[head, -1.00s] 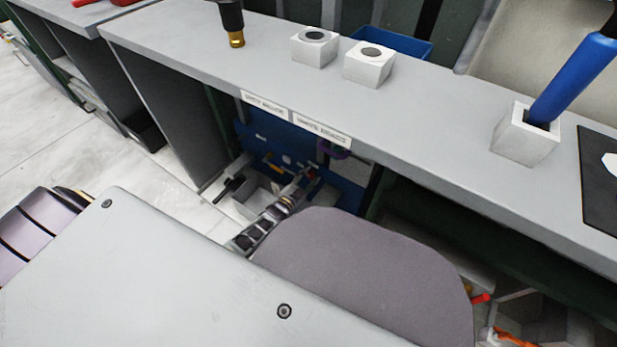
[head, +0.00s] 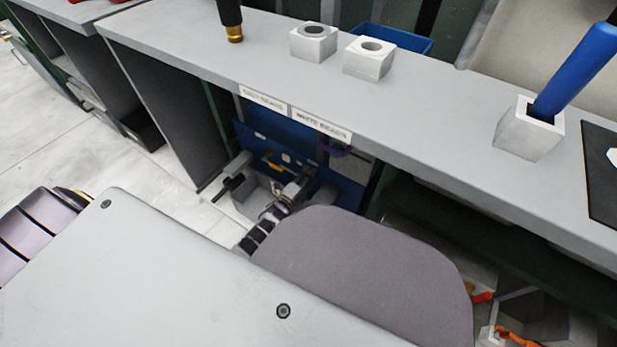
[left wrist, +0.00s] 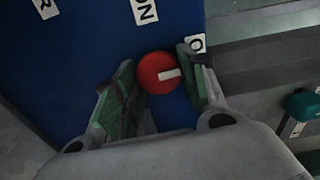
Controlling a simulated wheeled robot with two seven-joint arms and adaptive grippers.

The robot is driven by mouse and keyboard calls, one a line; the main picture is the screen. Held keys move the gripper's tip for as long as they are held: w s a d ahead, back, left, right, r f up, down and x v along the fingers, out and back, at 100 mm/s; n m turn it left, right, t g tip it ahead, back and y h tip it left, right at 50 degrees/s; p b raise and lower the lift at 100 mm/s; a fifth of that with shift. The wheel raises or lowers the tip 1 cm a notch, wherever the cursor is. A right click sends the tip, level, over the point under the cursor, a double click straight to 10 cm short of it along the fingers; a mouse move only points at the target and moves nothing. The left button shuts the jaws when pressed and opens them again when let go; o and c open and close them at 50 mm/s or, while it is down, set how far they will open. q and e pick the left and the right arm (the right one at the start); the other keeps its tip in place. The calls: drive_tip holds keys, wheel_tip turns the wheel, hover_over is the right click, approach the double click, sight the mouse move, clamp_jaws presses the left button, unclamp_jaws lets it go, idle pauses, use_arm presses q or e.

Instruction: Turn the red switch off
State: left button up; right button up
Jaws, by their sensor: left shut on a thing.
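The red switch (left wrist: 158,73) is a round red knob with a white mark on a blue panel (left wrist: 100,45) in the left wrist view. Its mark points right, toward a partly covered label (left wrist: 197,43) starting with "O". A label ending in "ON" (left wrist: 144,10) is above the knob. My left gripper (left wrist: 156,66) is shut on the knob, with a green-padded finger on each side. In the head view, my left gripper (head: 293,188) is low under the bench, at the blue panel (head: 262,145); I cannot make out the knob there. My right gripper is not in view.
A long grey bench top (head: 420,125) overhangs the panel. On it stand two white blocks (head: 315,50) (head: 368,66) and a white holder (head: 528,142) with a blue-handled tool (head: 578,70). A grey bin (head: 255,200) is beside my gripper. Orange items (head: 515,338) lie at the lower right.

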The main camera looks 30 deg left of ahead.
use_arm(q)
drive_tip(key=shift+d+m, duration=0.1)
drive_tip(key=shift+m, duration=0.3)
drive_tip(key=o, duration=1)
drive_tip(key=shift+s, duration=0.1)
drive_tip(key=shift+s+a, duration=0.3)
drive_tip(key=shift+s, duration=1.65)
drive_tip(key=shift+s+a, duration=0.3)
drive_tip(key=shift+s, duration=1.65)
drive_tip(key=shift+s+a, duration=0.3)
drive_tip(key=shift+s, duration=1.65)
drive_tip(key=shift+w, duration=0.1)
